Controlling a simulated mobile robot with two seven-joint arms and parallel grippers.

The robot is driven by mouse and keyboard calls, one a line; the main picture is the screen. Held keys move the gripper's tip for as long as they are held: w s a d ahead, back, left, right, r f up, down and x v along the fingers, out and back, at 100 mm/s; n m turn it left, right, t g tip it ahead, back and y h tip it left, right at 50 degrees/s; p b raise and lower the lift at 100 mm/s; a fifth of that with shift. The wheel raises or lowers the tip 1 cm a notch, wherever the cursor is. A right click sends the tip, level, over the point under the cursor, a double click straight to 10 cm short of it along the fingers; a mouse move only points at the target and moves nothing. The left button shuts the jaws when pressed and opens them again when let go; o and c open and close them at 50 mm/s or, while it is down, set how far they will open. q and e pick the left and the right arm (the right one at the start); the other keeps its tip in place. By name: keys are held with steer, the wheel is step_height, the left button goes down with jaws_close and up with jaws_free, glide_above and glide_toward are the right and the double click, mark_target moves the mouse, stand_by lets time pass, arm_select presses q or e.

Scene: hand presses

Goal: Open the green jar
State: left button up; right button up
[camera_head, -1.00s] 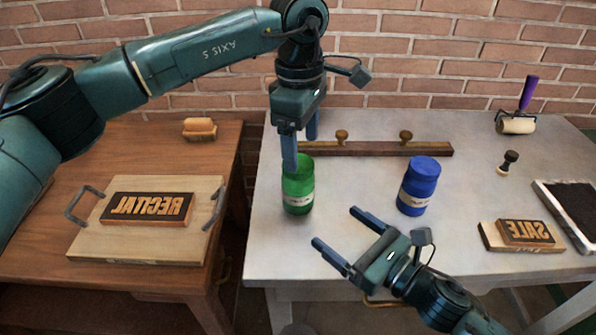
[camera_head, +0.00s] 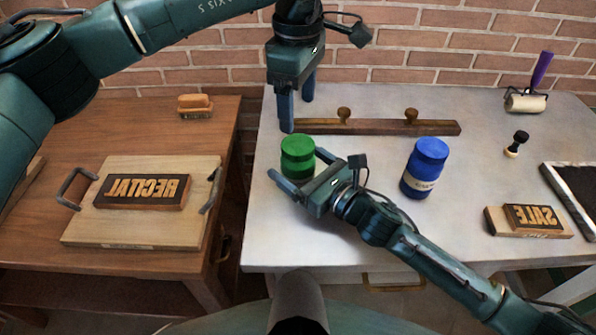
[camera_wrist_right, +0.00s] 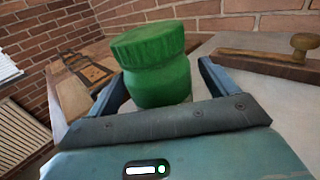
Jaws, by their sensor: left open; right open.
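The green jar (camera_head: 297,146) stands upright with its lid on, near the left end of the grey table; it also shows large in the right wrist view (camera_wrist_right: 160,82). My right gripper (camera_head: 294,163) is open around the jar's body, one finger on each side; I cannot tell whether the fingers touch it. In the wrist view both fingers reach past the jar's sides, below the lid. My left gripper (camera_head: 297,113) is open and empty, pointing down above and slightly behind the lid. The front of the jar's body is partly hidden by the right gripper.
A blue jar (camera_head: 425,168) stands right of the green jar. A wooden bar with knobs (camera_head: 385,127) lies behind. A roller (camera_head: 526,102), stamp (camera_head: 516,143), SALE block (camera_head: 532,217) and dark tray (camera_head: 577,190) are at right. A RECITAL block (camera_head: 142,192) lies on the left table.

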mark_target(298, 144)
steer(key=shift+x, duration=0.85)
steer(key=c, duration=1.5)
arm_select(q)
steer(key=shift+m, duration=0.4)
arm_select(e)
steer(key=c, duration=0.3)
arm_select(q)
steer(key=m, duration=0.5)
arm_select(e)
jaws_close()
arm_select(q)
steer(key=m, duration=1.2)
steer(key=shift+f, duration=4.05)
